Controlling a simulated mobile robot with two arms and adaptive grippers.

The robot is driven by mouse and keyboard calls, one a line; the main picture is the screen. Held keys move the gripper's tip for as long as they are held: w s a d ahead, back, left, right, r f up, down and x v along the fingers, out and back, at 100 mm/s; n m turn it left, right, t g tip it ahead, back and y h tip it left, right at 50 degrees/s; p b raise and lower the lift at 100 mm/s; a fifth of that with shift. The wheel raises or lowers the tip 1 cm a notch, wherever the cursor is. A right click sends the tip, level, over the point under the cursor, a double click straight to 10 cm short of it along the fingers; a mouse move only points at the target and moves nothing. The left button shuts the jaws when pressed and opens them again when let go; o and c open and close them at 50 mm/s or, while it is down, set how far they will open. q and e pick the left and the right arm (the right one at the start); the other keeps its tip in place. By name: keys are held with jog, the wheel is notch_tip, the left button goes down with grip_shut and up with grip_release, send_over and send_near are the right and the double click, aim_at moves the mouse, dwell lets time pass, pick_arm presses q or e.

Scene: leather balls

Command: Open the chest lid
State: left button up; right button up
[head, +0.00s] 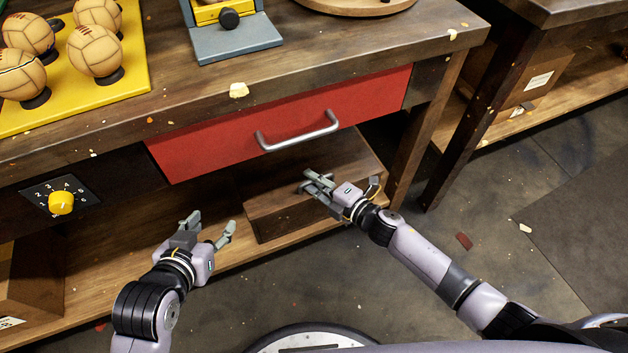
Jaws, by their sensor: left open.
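A brown wooden box (268,222), which may be the chest, sits on the lower shelf under the workbench. Its flat top looks closed. My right gripper (308,181) is in front of the box and hides part of it; its fingers point left and seem empty, but how far apart they are is unclear. I cannot tell whether it touches the box. My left gripper (212,224) is open and empty, to the left of the box, with its fingers pointing up in the picture.
A red drawer (215,145) with a metal handle (297,134) is shut above the box. A yellow knob (61,202) is on the bench front at left. Leather balls (95,50) stand on a yellow board (128,75) on the bench. A bench leg (424,135) stands right of the box.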

jog(key=shift+c, duration=0.3)
grip_shut()
dwell(0.4)
